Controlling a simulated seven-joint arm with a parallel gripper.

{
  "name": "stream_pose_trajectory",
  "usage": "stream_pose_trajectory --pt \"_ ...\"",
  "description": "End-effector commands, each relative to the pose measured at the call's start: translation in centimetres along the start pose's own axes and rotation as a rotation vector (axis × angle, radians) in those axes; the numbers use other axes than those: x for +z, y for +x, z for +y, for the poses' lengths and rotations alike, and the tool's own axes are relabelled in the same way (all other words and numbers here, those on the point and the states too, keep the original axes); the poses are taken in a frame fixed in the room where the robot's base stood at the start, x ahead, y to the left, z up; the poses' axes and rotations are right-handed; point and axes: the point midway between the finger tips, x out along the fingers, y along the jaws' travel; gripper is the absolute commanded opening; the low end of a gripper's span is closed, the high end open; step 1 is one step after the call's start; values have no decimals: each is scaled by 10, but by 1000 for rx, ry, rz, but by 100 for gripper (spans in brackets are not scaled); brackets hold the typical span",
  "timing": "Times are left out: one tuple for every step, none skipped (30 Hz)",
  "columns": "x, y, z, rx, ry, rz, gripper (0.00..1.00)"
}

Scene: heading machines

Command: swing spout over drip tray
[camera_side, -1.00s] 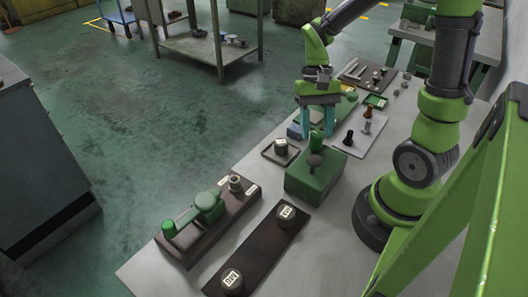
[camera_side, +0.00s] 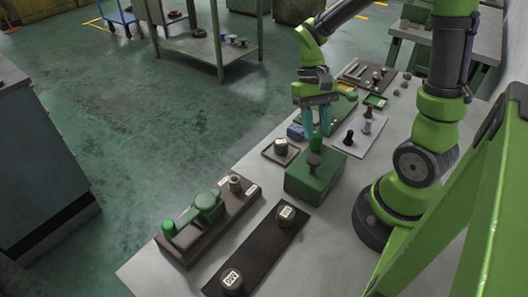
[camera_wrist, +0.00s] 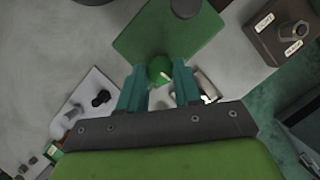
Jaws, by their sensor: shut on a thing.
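A green block-shaped body (camera_side: 314,182) stands on the grey bench, with a dark round knob (camera_side: 315,160) on top. A green upright piece (camera_side: 317,144) with a rounded end rises at its far side; I take it to be part of the spout. My gripper (camera_side: 317,134) is shut on this green piece, one teal finger on each side. The wrist view shows its rounded top (camera_wrist: 160,68) between the fingers. A small square tray (camera_side: 268,154) with a dark, light-topped cylinder (camera_side: 281,146) sits left of the block, perhaps the drip tray. The fingers partly hide the spout.
A dark base with green parts and a knob (camera_side: 207,214) lies at the front left. A dark plate with two labelled knobs (camera_side: 258,252) lies beside it. A pale board with dark and brown pegs (camera_side: 350,148) is right of the gripper. Bare bench separates them.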

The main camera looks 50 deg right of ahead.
Motion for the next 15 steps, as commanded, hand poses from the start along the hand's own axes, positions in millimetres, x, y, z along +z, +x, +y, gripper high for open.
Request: stream_pose_trajectory --pt "0 -1 -1 15 -37 1 0" --pt "0 -1 -1 26 -61 2 0" --pt "0 -1 -2 39 -95 2 0" --pt "0 -1 -2 50 -120 2 0" --pt "0 -1 -2 61 -147 2 0" --pt "0 -1 -2 75 -182 1 0" --pt "0 -1 -2 87 -208 1 0" --pt "0 -1 -3 98 -235 1 0" --pt "0 -1 -3 112 -269 1 0" --pt "0 -1 -3 123 -296 1 0" --pt "1 -1 -3 135 -323 1 0" --pt "1 -1 -4 149 -358 1 0" --pt "1 -1 -4 160 -385 1 0" --pt "1 -1 -4 171 -410 1 0" --pt "1 -1 -5 185 -446 1 0"
